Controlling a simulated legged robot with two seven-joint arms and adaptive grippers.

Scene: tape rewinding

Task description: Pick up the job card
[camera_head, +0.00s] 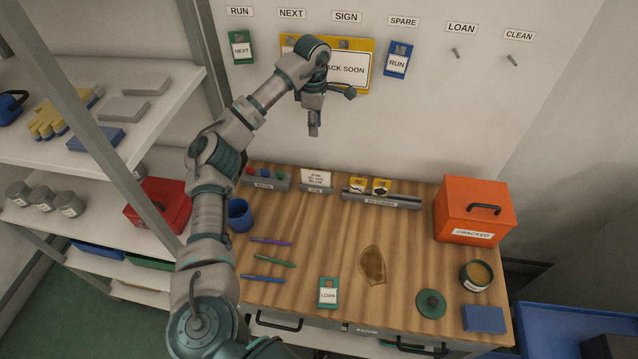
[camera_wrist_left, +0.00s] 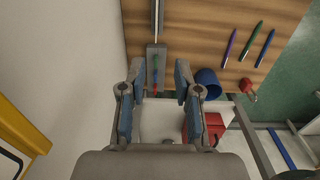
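The job card appears to be the white card (camera_head: 316,177) with printed lines, upright in a small grey holder (camera_head: 316,189) at the back of the wooden bench. In the left wrist view a thin pale edge (camera_wrist_left: 157,18) near the top looks like this card. My left gripper (camera_head: 324,108) is raised in front of the wall, above the back of the bench and apart from the card. In the left wrist view my left gripper (camera_wrist_left: 160,74) has its fingers spread with nothing held between them. My right gripper is not in view.
A rack of coloured pieces (camera_head: 266,180) stands left of the card, and a grey tray with yellow items (camera_head: 381,200) stands right. A blue cup (camera_head: 240,214), pens (camera_head: 273,260), a LOAN tag (camera_head: 328,292) and an orange box (camera_head: 473,209) occupy the bench. A yellow sign (camera_head: 349,88) hangs behind my arm.

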